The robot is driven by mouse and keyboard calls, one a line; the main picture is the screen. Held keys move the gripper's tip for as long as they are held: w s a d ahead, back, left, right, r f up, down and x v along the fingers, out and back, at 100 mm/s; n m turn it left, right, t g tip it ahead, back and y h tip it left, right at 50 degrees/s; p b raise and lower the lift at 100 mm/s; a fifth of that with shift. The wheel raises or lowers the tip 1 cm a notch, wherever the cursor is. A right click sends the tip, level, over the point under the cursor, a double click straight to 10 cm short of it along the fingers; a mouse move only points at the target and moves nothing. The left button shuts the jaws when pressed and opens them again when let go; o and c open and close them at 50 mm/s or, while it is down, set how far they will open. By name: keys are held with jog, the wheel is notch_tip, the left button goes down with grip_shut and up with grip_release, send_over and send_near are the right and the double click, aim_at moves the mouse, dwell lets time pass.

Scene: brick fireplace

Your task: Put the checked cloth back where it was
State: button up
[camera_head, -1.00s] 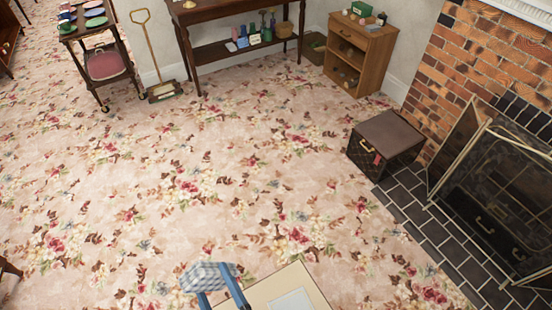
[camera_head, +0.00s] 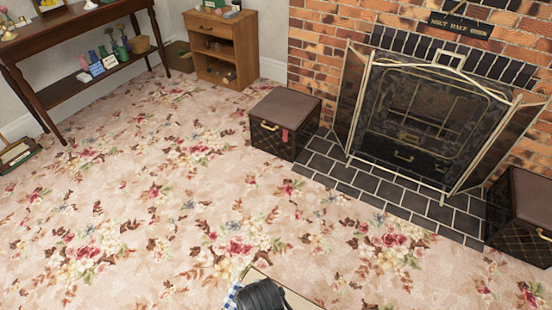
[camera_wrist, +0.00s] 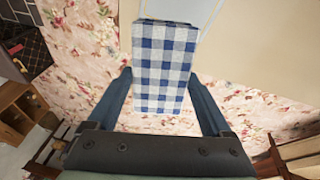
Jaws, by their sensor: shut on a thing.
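The checked cloth (camera_wrist: 165,60) is a folded blue-and-white block in the wrist view. My gripper (camera_wrist: 160,76) has one blue finger at each side of it and is shut on it. In the head view only a small edge of the cloth (camera_head: 231,297) shows at the bottom, beside the dark end of my arm. The cloth is held above the floor; most of it is hidden in the head view.
A brown trunk (camera_head: 284,124) stands at the left of the black tiled hearth (camera_head: 385,190). A second trunk (camera_head: 520,215) is at the right. A fire screen (camera_head: 420,115) stands on the hearth. A wooden cabinet (camera_head: 224,50) and dark table (camera_head: 70,65) stand behind.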

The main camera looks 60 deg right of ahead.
jog(key=s+f+m+g+y+b, duration=0.1)
jog(key=s+f+g+b, duration=0.2)
jog(key=s+f+b, duration=0.1)
jog(key=s+b, duration=0.1)
jog(key=s, duration=0.1)
jog(key=shift+s+d+f, duration=0.3)
jog(key=shift+s, duration=0.05)
notch_tip(320, 180, down, 10)
jog(key=b, duration=0.3)
jog(key=shift+r+b, duration=0.15)
jog(key=shift+b, duration=0.25)
jog(key=o, duration=1)
notch_tip(320, 180, up, 12)
jog(key=p, duration=0.4)
jog(key=shift+r, duration=0.1)
